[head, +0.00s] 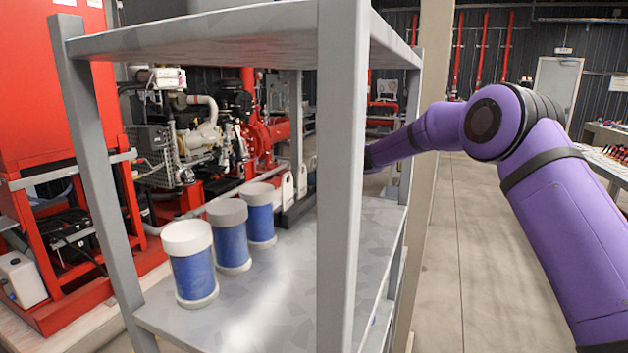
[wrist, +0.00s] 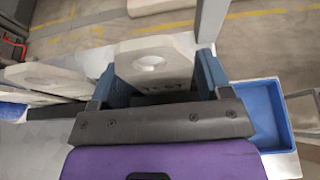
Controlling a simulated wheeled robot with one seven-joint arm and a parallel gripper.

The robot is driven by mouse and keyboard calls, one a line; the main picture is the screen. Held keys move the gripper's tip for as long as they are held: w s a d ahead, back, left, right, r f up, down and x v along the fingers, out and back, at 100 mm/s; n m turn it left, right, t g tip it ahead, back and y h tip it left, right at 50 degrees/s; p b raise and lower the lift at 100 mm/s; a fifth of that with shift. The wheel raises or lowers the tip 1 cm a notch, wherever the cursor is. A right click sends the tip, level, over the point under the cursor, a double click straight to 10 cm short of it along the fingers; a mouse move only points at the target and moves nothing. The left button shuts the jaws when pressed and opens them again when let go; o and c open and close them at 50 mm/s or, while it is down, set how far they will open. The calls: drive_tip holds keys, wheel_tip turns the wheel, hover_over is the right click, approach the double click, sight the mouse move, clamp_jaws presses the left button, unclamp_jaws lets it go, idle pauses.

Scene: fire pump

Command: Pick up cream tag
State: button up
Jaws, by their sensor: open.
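A cream tag (wrist: 166,50) with a round hole and dark lettering, partly covered at its lower edge, lies between the two fingers of my gripper (wrist: 157,68) in the wrist view. The fingers are apart, one on each side of the tag. I cannot tell whether either touches it. Another pale tag with a hole (wrist: 42,74) lies to the left, outside the fingers. In the head view, pale upright tags (head: 287,190) stand on the shelf behind the blue jars. There my gripper is mostly hidden behind the grey shelf post.
Three blue jars with pale lids (head: 193,268) stand along the left side of the grey shelf (head: 275,300). A grey post (head: 342,190) and upper board (head: 230,35) frame it. A blue tray (wrist: 262,112) is right of my gripper in the wrist view.

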drive_tip(key=shift+x, duration=0.95)
drive_tip(key=c, duration=0.7)
